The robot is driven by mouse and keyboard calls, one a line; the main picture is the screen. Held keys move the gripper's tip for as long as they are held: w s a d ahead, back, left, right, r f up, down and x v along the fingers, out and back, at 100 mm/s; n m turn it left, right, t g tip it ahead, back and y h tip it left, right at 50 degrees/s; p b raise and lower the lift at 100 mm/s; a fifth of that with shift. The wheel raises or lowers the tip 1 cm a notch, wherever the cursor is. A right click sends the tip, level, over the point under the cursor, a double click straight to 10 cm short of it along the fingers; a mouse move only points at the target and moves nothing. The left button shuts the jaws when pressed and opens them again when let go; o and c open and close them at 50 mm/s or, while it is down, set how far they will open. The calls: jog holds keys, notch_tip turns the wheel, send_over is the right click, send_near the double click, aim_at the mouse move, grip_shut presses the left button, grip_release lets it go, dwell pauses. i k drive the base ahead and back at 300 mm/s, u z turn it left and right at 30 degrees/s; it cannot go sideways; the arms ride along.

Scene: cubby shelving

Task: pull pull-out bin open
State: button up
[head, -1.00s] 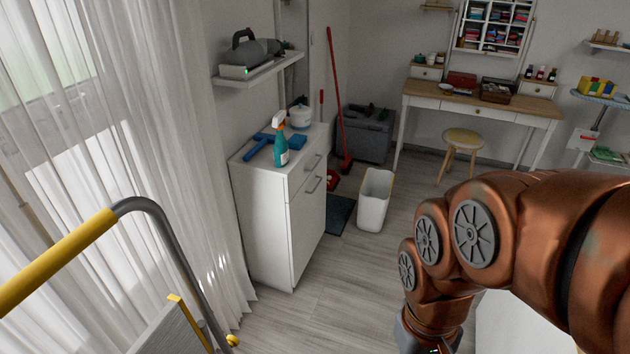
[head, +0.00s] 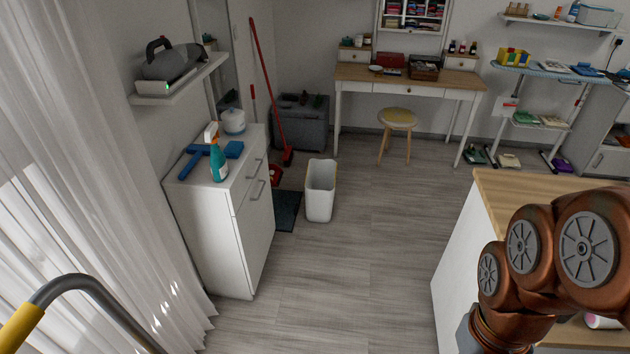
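A white cabinet (head: 212,245) stands against the left wall in the head view, its front turned to the right. A narrow upper drawer front (head: 250,183) sits above a tall lower front (head: 254,238), each with a grey bar handle; the lower front may be the pull-out bin. Both look closed. My copper-coloured arm is at the lower right, well apart from the cabinet. Its end runs out of the picture, so my gripper's fingers are hidden.
A spray bottle (head: 217,158) and blue items stand on the cabinet. A white waste bin (head: 320,192) and dark mat (head: 286,210) are beyond it. The floor (head: 350,285) between cabinet and wood-topped counter (head: 487,205) is clear. A yellow-and-grey rail (head: 75,283) is lower left.

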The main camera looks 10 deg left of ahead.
aim_at(254, 222)
jog(key=z, duration=0.15)
jog(key=i, duration=0.95)
jog(key=u, duration=2.3)
